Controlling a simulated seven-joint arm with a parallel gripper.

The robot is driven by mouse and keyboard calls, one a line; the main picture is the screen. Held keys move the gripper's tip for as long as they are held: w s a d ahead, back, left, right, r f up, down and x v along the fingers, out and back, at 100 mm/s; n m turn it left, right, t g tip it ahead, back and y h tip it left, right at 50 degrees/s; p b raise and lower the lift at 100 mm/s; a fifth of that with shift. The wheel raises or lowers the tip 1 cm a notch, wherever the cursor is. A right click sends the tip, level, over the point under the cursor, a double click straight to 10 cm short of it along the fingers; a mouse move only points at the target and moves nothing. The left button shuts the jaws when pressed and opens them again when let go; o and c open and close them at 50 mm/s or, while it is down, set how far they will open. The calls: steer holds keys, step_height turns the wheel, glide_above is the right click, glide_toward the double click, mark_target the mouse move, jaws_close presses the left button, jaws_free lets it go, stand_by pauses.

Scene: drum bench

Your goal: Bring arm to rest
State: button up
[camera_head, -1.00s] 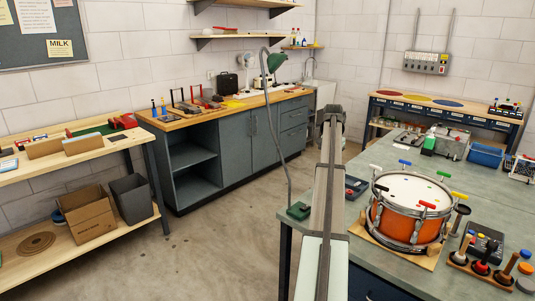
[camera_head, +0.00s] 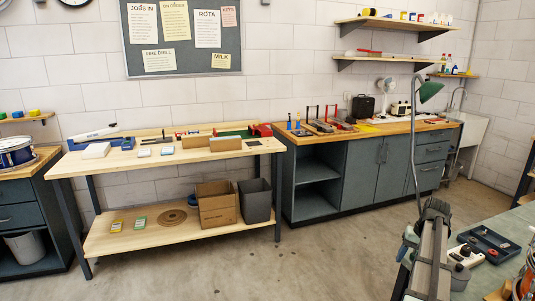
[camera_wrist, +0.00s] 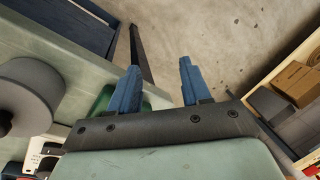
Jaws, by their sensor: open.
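My arm rises from the bottom right of the head view, beside the green bench (camera_head: 500,215). Its gripper's fingers cannot be made out there. In the wrist view my gripper (camera_wrist: 158,75) has its two blue fingers spread apart, with nothing between them. Beyond the fingertips is bare concrete floor (camera_wrist: 215,30). A green lamp base (camera_wrist: 102,103) shows behind the left finger, and the green bench top (camera_wrist: 55,45) lies to the left.
The drum (camera_head: 526,280) is cut off at the right edge. A dark tray (camera_head: 488,240) lies on the bench near my arm. The lamp (camera_head: 430,92) has a tall bent stem beside my arm. A wooden shelf table (camera_head: 170,160) stands left; floor (camera_head: 290,275) between is clear.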

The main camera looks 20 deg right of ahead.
steer(key=a+f+n+g, duration=0.3)
steer(key=a+f+g, duration=0.1)
steer(key=a+f, duration=2.7)
steer(key=s+a+f+n+g, duration=0.1)
steer(key=s+a+f, duration=0.4)
steer(key=a, duration=0.2)
steer(key=s+a+f+n+g, duration=0.1)
steer(key=s+a+f+n, duration=0.1)
steer(key=s+a+f, duration=0.3)
steer(key=s+a+f+n+g+h, duration=0.1)
steer(key=s+a, duration=0.3)
steer(key=s, duration=0.4)
steer(key=s+a+f+n+g+h, duration=0.1)
steer(key=s+a+f, duration=0.3)
steer(key=s, duration=0.4)
steer(key=shift+s+a+f, duration=0.15)
steer(key=shift+s+a, duration=0.2)
steer(key=shift+a, duration=0.45)
steer(key=shift+c, duration=0.4)
